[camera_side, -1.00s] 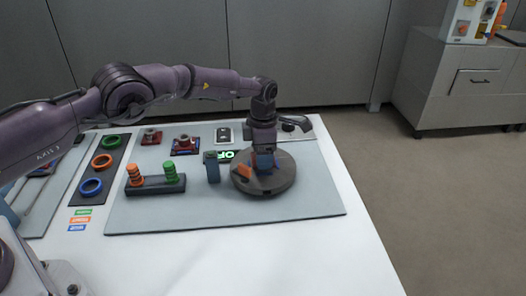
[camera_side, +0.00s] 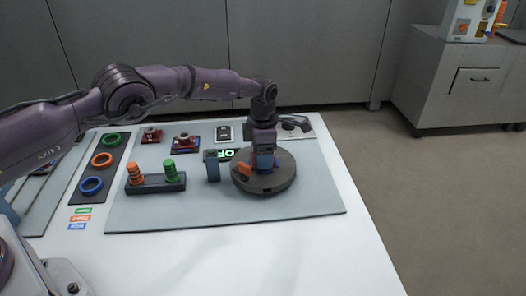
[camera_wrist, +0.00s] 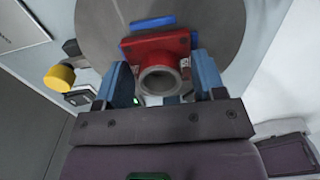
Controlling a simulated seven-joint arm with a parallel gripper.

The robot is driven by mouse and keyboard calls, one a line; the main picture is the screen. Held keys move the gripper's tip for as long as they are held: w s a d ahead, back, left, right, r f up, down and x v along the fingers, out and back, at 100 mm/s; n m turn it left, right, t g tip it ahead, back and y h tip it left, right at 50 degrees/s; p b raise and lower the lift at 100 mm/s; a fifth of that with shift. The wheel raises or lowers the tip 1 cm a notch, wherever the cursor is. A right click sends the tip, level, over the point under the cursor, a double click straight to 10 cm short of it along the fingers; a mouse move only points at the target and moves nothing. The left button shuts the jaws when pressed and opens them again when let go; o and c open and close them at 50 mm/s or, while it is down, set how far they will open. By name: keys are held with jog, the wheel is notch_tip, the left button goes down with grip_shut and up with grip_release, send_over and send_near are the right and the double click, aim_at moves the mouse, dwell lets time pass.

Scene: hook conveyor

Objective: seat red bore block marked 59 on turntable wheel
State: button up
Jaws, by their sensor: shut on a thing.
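The red bore block (camera_wrist: 160,58) has a grey round bore and sits between my gripper's two blue fingers in the wrist view. My gripper (camera_wrist: 163,82) is shut on it. No number can be read on it. The grey turntable wheel (camera_wrist: 100,25) lies beyond the block. In the side view my gripper (camera_side: 264,166) points down over the turntable wheel (camera_side: 282,178), and its fingers mostly hide the block. I cannot tell whether the block touches the wheel. An orange patch (camera_side: 245,170) shows on the wheel, and a blue patch (camera_wrist: 152,24) lies beyond the block.
Further left are a peg rack (camera_side: 158,186) with orange and green stacks, and coloured rings (camera_side: 91,186). Two red pieces (camera_side: 186,143) sit behind. The grey mat's front (camera_side: 230,215) is clear.

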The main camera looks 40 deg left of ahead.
jog(key=shift+f, duration=0.3)
dwell(0.6)
dwell(0.5)
jog(key=o, duration=1.3)
jog(key=shift+r, duration=3.5)
